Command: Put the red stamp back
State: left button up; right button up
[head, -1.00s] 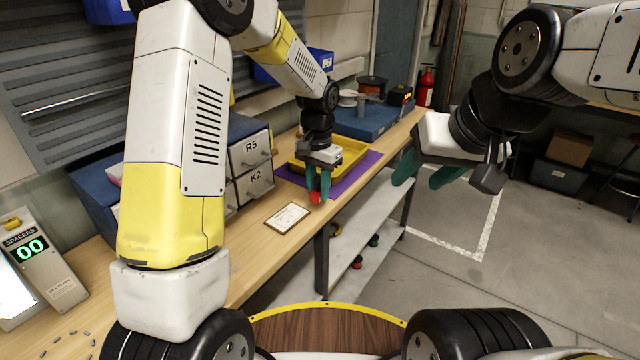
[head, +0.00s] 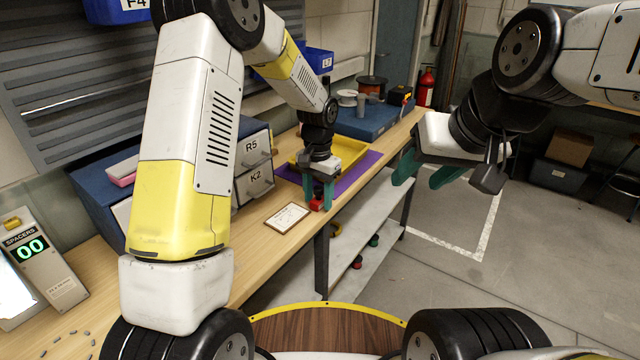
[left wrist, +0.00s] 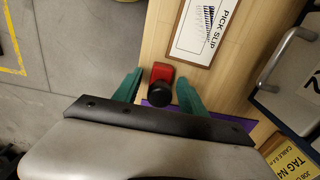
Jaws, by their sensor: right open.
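The red stamp (head: 316,205) stands on the wooden bench near its front edge. In the left wrist view the stamp (left wrist: 162,75) shows a red block and a round black knob. My left gripper (head: 318,208) points down over it, and the two green fingers stand on either side of the stamp. In the left wrist view a gap shows between the stamp and each finger of this gripper (left wrist: 159,80), so it is open. My right gripper (head: 420,178) is open and empty, out beyond the bench's front edge.
A pick slip (head: 287,218) lies beside the stamp. A yellow tray (head: 350,153) on a purple mat (head: 347,183) is just behind my left gripper. Drawers R5 and K2 (head: 254,183) stand to the left. A lower shelf (head: 345,258) holds small round items.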

aim_at(318, 188)
pick_arm(q)
notch_tip(318, 188, up, 12)
jog(key=shift+f, duration=0.1)
jog(key=shift+r, duration=0.45)
jog(key=s+a+r+n+t, duration=0.2)
jog(key=s+a+r, duration=0.1)
jog(key=s, duration=0.5)
jog(key=s+a+r+n+t+h, duration=0.1)
jog(key=s+a+r, duration=0.3)
jog(key=s, duration=0.4)
jog(key=s+a+r+n+t+h, duration=0.1)
jog(key=s+a+r+n+t, duration=0.2)
jog(key=s, duration=0.6)
jog(key=shift+a+r, duration=0.45)
jog(key=shift+a, duration=0.2)
